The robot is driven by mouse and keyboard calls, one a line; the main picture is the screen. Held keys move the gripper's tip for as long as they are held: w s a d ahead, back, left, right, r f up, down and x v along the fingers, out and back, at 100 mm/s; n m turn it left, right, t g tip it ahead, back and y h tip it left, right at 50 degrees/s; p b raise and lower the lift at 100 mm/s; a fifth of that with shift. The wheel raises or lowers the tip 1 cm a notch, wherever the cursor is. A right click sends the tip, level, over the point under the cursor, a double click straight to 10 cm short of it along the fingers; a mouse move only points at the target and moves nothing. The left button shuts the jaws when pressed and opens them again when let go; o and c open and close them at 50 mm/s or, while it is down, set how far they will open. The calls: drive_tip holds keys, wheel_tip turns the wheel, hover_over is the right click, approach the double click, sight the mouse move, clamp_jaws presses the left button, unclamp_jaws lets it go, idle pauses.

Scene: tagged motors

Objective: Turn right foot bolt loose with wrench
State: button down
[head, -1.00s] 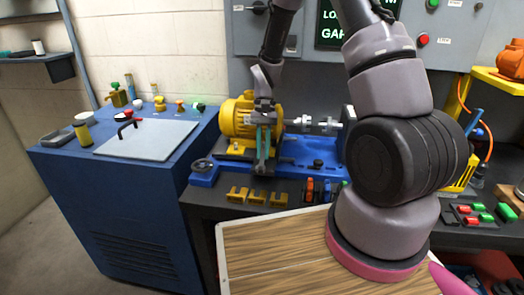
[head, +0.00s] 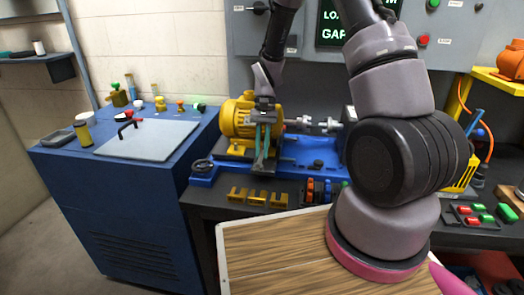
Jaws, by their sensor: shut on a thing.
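A yellow motor (head: 236,118) sits on a blue base (head: 312,152) on the dark bench, its silver shaft pointing right. My gripper (head: 264,112) is in front of the motor's right side, pointing down. It is shut on a teal wrench (head: 260,150), which hangs down toward the front of the blue base. The right foot bolt is hidden behind the gripper and wrench, so I cannot tell whether the wrench is on it.
Yellow brackets (head: 258,197) lie along the bench front, beside small coloured parts (head: 320,190). A blue cabinet (head: 130,200) stands left, with a grey plate (head: 147,139) on top. A black handwheel (head: 202,165) is at the base's left end.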

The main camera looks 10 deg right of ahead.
drive_tip(key=shift+r, duration=0.4)
drive_tip(key=shift+r, duration=1)
drive_tip(key=shift+r, duration=2.5)
drive_tip(key=shift+s, duration=0.15)
